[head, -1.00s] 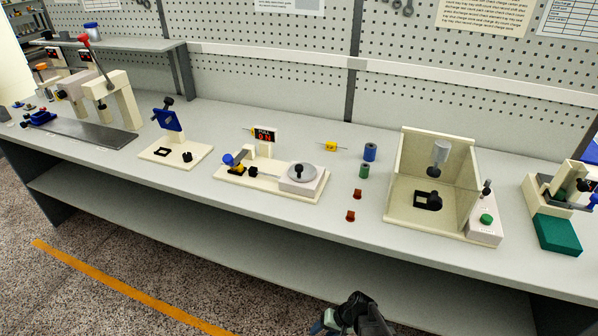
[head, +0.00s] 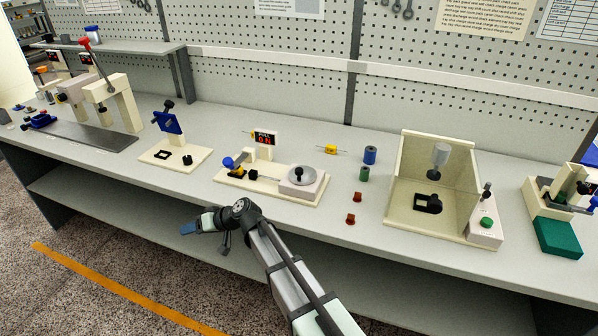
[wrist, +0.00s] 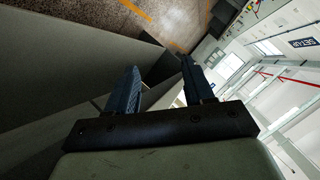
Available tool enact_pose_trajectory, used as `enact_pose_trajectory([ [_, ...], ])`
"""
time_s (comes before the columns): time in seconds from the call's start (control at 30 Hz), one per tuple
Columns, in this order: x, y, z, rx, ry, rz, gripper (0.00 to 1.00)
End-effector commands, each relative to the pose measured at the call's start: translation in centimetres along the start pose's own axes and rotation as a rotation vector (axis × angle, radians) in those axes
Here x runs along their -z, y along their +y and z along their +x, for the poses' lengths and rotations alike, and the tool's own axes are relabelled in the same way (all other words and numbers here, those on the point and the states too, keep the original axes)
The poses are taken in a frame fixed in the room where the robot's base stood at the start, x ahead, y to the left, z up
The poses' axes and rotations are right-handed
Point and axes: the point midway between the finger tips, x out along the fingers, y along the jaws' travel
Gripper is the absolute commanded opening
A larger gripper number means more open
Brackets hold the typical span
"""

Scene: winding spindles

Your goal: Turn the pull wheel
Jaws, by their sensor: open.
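The pull wheel appears to be the grey disc with a black knob (head: 299,175), on a white block at the right end of a cream base plate (head: 250,193). A small red-lit display (head: 264,139) reading "PULL" stands at the back of this plate. A blue knob (head: 228,162) and a yellow part are at its left end. My gripper (head: 188,229) is in front of the bench edge, below and left of the wheel, pointing left, apart from everything. In the wrist view my gripper's two blue fingers (wrist: 160,85) are spread with nothing between them.
A blue cylinder (head: 370,155), a green cylinder (head: 364,173) and two red-brown pieces stand right of the plate. A clear-walled box (head: 430,185) is farther right. A stand with a blue plate (head: 168,123) is to the left. A shelf (head: 130,205) runs under the bench.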

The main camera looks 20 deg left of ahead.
Motion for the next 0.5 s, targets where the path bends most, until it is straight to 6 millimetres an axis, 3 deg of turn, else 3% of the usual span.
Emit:
enact_pose_trajectory([
  [0.03,1.9,-0.7,0.1,-0.015,-0.021,-0.061,0.52],
  [0.27,7.9,-2.1,-1.7,-0.137,-0.155,-0.33,0.52],
  [0.5,14.5,-2.4,-6.9,-0.302,-0.327,-0.602,0.52],
])
